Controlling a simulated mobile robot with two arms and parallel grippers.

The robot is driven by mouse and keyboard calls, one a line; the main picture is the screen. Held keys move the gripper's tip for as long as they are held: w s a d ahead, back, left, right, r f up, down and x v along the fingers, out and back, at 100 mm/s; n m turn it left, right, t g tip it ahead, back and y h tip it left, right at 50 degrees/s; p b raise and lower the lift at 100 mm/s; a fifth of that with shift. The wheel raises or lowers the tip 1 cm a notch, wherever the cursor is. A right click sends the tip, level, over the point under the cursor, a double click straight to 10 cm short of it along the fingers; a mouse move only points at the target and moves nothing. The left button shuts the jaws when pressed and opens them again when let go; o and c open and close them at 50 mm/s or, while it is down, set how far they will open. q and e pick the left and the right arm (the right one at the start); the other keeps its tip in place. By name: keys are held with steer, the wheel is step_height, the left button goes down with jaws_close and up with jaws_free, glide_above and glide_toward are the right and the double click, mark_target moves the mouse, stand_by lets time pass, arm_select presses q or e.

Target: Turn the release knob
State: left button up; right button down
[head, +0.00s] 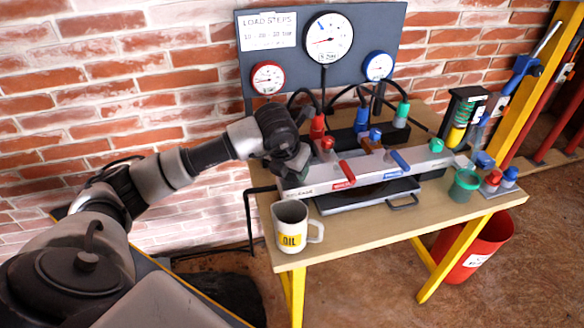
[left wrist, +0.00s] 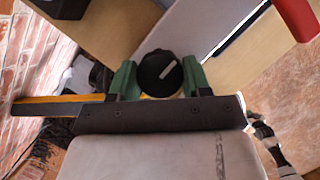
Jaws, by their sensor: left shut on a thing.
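The release knob (left wrist: 158,72), black and round with a white pointer line, shows in the left wrist view. Its line slants up to the right. My left gripper (left wrist: 159,80) is shut on the knob, with one green finger on each side of it. In the head view my left gripper (head: 292,168) is at the left end of the grey manifold (head: 320,187) on the table, and the knob is hidden behind it. My right gripper is in neither view.
A white OIL mug (head: 291,226) stands on the table (head: 345,232) just below my left gripper. Red (head: 345,171) and blue (head: 399,159) levers stick out of the manifold. A gauge board (head: 415,17) stands behind. A green cup (head: 464,187) is at the right.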

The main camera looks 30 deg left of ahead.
arm_select(q)
steer(key=o, duration=0.9)
steer(key=shift+r, duration=0.1)
steer(key=v, duration=1)
steer(key=shift+s+r, duration=0.2)
steer(key=shift+r, duration=0.1)
